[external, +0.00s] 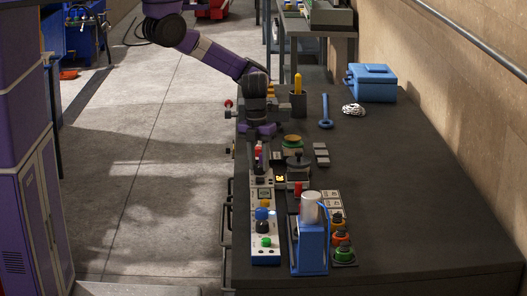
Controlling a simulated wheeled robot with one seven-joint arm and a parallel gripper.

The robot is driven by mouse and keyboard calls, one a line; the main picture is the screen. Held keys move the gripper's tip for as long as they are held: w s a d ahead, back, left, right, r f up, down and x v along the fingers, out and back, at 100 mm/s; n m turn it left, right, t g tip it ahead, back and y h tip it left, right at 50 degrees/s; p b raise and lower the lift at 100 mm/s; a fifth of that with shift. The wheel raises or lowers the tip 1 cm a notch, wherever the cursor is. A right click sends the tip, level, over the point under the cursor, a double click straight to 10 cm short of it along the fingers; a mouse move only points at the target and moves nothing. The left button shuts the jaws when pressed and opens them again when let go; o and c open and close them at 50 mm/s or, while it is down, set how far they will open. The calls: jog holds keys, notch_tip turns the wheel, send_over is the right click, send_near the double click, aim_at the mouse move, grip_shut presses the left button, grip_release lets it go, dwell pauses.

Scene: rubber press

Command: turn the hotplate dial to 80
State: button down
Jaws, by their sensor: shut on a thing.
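My gripper (259,147) hangs straight down at the far end of a long white control panel (264,245) near the table's left edge. Its fingers are shut on a small knob there, which I take to be the hotplate dial. The fingers hide most of the dial, and its pointer and scale cannot be read. A dark round plate (298,164), possibly the hotplate, stands just right of the gripper, with a green-topped round part (292,141) behind it.
A blue press (311,247) with a white cylinder (311,208) stands at the panel's front right. Blue (262,214) and green (266,241) knobs rise from the panel. The table's right side is clear.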

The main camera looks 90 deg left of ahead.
aim_at(258, 166)
jog(key=c, duration=1)
grip_release()
jog(key=shift+c, duration=0.2)
jog(key=shift+r, duration=0.1)
jog(key=r, duration=0.7)
jog(key=shift+s+a+r, duration=0.1)
jog(key=shift+s+r, duration=0.1)
jog(key=shift+r, duration=0.1)
